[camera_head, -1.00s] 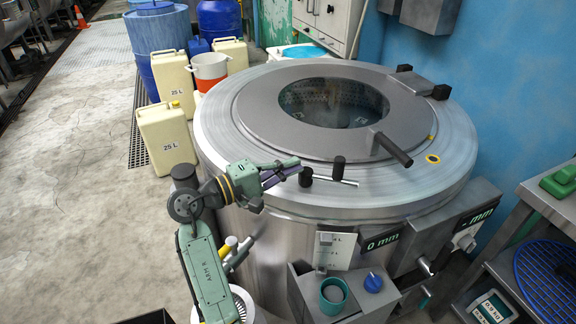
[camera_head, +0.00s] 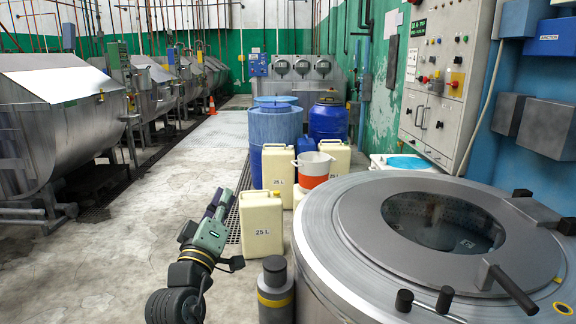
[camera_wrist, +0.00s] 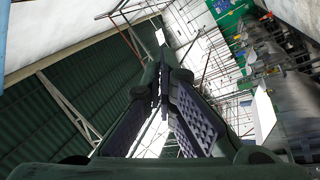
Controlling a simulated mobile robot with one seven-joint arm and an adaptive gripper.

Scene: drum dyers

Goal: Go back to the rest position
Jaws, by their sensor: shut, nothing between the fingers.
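My gripper (camera_head: 216,204) is in the head view, left of the round steel drum machine (camera_head: 440,225) and clear of it. It is shut and empty, raised in front of the floor with its fingers pointing up and away. In the wrist view my gripper's dark ridged fingers (camera_wrist: 163,88) converge with nothing held between them. Behind them are the roof beams and the tilted hall.
Blue barrels (camera_head: 275,135), more canisters and an orange-white bucket (camera_head: 314,170) stand behind. Steel dyeing machines (camera_head: 60,125) line the left. The concrete floor (camera_head: 150,215) between is free.

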